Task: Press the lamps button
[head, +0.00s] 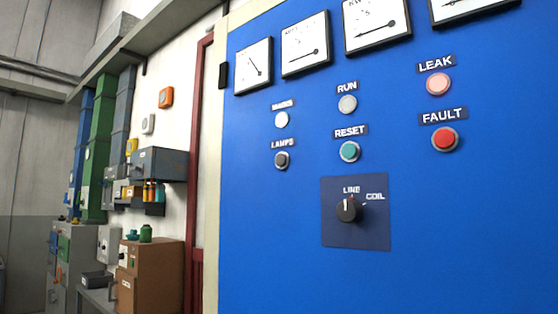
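The lamps button (282,160) is a small dark button in a metal ring on the blue panel (270,240). It sits under the label LAMPS (283,144), left of the teal reset button (349,151) and below a white lamp (281,120). Neither of my grippers is in the head view. Nothing covers the button.
The panel also carries a run lamp (347,104), a pink leak lamp (438,83), a red fault button (445,139), a rotary switch (348,209) and several gauges (305,46). A brown cabinet (150,275) and grey boxes stand at the left. The space before the panel looks clear.

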